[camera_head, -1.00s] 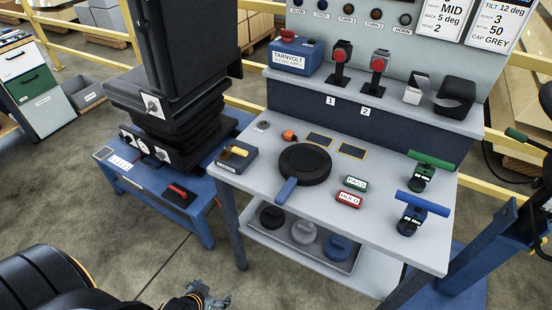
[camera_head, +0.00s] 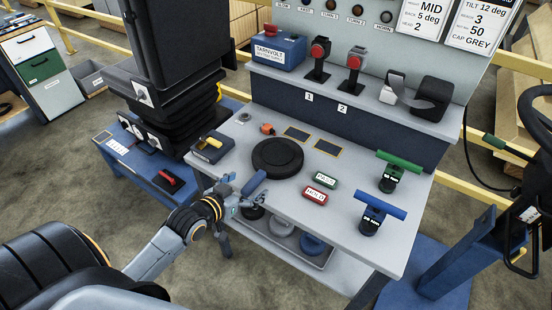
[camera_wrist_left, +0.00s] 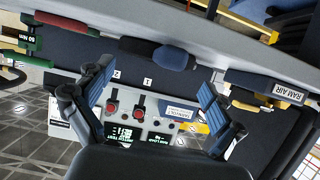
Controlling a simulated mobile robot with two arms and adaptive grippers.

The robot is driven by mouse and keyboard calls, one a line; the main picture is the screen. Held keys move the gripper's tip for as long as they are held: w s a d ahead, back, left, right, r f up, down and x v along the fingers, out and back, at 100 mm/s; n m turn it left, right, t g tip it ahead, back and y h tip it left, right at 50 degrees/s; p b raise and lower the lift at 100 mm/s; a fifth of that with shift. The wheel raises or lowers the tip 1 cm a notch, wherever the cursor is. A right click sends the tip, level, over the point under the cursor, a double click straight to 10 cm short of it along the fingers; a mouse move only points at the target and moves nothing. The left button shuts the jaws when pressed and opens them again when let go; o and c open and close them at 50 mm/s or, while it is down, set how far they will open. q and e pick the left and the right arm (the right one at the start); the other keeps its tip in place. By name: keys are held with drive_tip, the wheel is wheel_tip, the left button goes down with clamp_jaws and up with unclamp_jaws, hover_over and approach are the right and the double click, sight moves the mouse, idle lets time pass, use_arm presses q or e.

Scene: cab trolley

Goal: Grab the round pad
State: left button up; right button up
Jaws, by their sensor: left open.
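The round pad (camera_head: 278,156) is a flat black disc lying on the grey table, with a blue handle (camera_head: 254,183) pointing toward the front edge. My left gripper (camera_head: 245,191) is open at the table's front edge, its fingers close to the handle's end. In the left wrist view, the blue handle end (camera_wrist_left: 172,55) and dark pad show beyond the gap between the open fingers (camera_wrist_left: 152,98), not clasped by them. I cannot tell whether a finger touches the handle. My right gripper is not in view.
The grey table (camera_head: 300,225) also bears green (camera_head: 325,180) and red (camera_head: 315,196) labelled blocks, a yellow-handled block (camera_head: 212,147) and green and blue T-handles (camera_head: 372,215). A lower shelf holds round pieces (camera_head: 312,243). Behind stands a raised ledge with red buttons.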

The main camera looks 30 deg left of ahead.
sight(256, 178)
use_arm(q)
drive_tip(key=shift+a+p+x, duration=0.2)
drive_tip(key=shift+p+x, duration=0.1)
drive_tip(key=shift+x, duration=2.9)
drive_tip(key=shift+s, duration=0.1)
drive_tip(key=shift+c, duration=0.2)
clamp_jaws()
drive_tip(key=shift+r, duration=0.15)
